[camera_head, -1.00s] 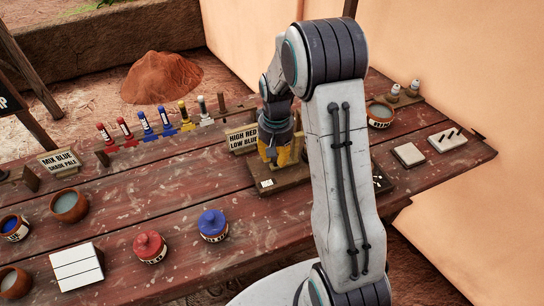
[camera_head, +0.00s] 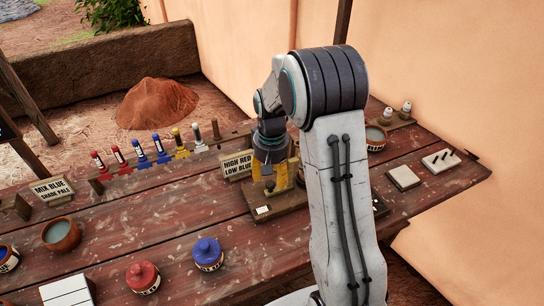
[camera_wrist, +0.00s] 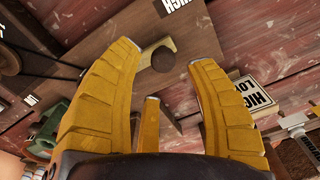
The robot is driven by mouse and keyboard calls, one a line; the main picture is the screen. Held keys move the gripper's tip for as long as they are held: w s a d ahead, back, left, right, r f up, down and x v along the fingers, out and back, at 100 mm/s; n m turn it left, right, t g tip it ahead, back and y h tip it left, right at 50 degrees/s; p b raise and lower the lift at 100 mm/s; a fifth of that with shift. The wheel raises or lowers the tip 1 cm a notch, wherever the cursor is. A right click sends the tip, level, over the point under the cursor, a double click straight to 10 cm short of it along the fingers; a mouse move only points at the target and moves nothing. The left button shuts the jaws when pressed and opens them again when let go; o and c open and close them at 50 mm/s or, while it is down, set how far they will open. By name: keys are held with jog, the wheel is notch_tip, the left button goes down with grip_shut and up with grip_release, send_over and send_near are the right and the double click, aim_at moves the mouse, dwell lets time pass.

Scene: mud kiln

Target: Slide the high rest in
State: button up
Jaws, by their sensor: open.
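A low wooden stand (camera_head: 290,201) with a small white label sits on the table, partly behind my arm. My gripper (camera_head: 272,184) hangs over it, fingers down, with a small dark knob between or behind them. In the wrist view the two large yellow fingers of my gripper (camera_wrist: 168,70) are spread apart. A dark round knob (camera_wrist: 163,58) beside a notched tan block (camera_wrist: 145,53) shows in the gap beyond them on the wooden board. A label reading "HIGH" is cut off at the top edge. I cannot tell whether any finger touches the knob.
A sign reading "HIGH RED LOW BLUE" (camera_head: 238,165) stands just left of my gripper. Several colored tools stand in a rack behind. A blue lidded pot (camera_head: 208,254) and a red one (camera_head: 142,277) stand in front. Pale tiles (camera_head: 403,177) lie to the right.

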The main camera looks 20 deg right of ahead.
notch_tip(320, 180, up, 9)
dwell(0.4)
dwell(0.5)
